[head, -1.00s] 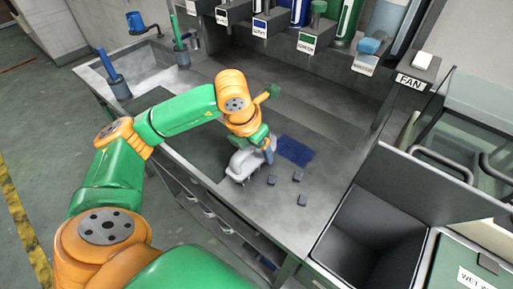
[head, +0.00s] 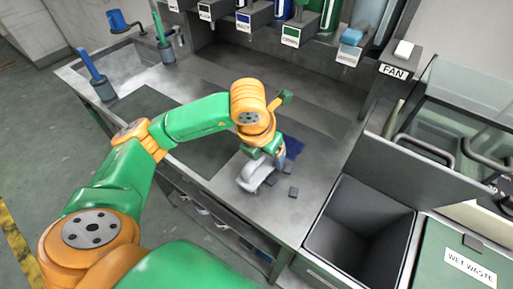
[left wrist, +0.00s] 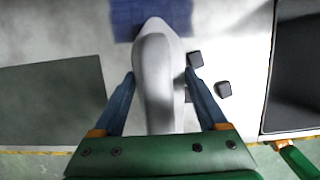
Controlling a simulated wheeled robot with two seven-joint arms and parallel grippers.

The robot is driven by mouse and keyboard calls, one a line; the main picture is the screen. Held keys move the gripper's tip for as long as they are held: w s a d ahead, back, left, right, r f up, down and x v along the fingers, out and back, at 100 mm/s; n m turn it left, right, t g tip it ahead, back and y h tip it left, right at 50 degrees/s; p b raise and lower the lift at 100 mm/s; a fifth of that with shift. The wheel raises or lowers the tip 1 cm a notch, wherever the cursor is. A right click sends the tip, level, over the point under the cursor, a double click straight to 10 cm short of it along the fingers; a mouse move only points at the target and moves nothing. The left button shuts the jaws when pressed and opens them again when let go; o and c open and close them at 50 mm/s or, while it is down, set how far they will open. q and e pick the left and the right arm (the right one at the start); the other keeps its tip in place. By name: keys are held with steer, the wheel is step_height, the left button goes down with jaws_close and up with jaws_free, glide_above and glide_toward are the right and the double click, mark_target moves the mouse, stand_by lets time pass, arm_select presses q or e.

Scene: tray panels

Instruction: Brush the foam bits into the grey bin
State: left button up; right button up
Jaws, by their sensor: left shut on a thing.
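My left gripper (head: 268,158) is shut on a pale grey brush (head: 252,177), gripped by its body. In the left wrist view the brush (left wrist: 157,85) stands between the two blue fingers (left wrist: 160,76). The brush is down at the metal counter; its bristles are hidden. Dark grey foam bits lie on the counter just right of it, one (head: 292,192) apart and another (head: 270,181) close beside the brush. The grey bin (head: 365,215) is open, right of the counter edge.
A dark blue cloth (head: 293,147) lies behind the brush. A raised grey lid (head: 425,165) stands behind the bin, and a green wet waste lid (head: 465,262) is to its right. Labelled dispensers (head: 292,36) line the back. A dark mat (head: 195,145) lies left.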

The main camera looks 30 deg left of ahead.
arm_select(q)
steer(key=d, duration=0.7)
steer(key=shift+s+d, duration=0.3)
steer(key=d, duration=0.6)
steer(key=shift+s+d+b, duration=0.2)
steer(key=shift+s+b, duration=0.05)
steer(key=shift+b, duration=0.1)
steer(key=shift+d, duration=0.15)
steer(key=shift+s, duration=0.1)
